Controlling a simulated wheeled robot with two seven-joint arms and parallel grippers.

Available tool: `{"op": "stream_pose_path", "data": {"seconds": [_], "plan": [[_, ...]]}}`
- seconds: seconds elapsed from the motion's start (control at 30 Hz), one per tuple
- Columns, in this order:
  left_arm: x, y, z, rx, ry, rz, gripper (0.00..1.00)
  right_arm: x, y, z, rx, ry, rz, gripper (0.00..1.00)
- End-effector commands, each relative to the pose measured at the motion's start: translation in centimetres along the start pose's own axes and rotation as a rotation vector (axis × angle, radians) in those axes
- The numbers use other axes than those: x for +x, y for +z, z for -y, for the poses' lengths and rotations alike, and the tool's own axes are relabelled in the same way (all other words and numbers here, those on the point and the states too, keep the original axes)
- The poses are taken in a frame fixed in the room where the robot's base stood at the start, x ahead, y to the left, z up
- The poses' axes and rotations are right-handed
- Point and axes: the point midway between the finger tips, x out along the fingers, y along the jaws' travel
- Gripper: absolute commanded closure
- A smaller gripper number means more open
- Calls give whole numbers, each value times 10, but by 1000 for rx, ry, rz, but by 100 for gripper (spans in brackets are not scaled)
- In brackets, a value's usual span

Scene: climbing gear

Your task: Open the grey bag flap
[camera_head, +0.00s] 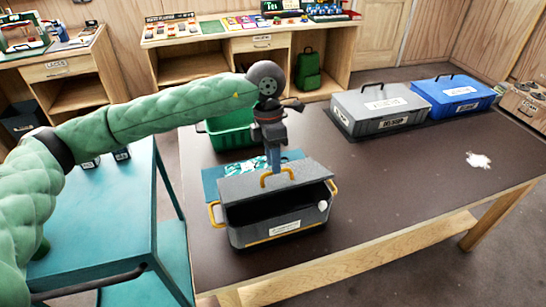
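The grey bag (262,237) stands on the dark table, with yellow side handles and a white label on its front. Its grey flap (308,172) is raised and tilted back, and the dark inside shows below its front edge. A yellow handle (288,170) sits on the flap. My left gripper (273,173) comes down from above onto this handle and appears shut on it; the small fingertips are hard to make out. My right gripper is not in view.
A green crate (230,130) and a teal mat (212,182) lie behind the bag. A grey box (382,108) and a blue box (452,94) stand at the table's back right. A teal cart (95,215) is at left. The table's right side is mostly clear, with white powder (479,160).

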Motion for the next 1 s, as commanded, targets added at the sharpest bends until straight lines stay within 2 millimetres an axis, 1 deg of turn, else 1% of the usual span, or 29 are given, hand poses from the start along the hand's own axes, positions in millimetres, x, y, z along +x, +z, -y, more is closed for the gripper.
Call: {"op": "stream_pose_path", "data": {"seconds": [0.13, 0.4, 0.43, 0.5, 0.6, 1.0], "plan": [[5, 0, 0, 0, 0, -1, 68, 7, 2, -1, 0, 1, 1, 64], [6, 0, 0, 0, 0, -1, 68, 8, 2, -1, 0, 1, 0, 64], [6, 0, 0, 0, 0, -1, 70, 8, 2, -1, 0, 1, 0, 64], [6, 0, 0, 0, 0, -1, 83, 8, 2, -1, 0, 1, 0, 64], [6, 0, 0, 0, 0, -1, 100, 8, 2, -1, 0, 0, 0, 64], [6, 0, 0, 0, 0, -1, 100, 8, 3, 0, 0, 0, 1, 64]]}}
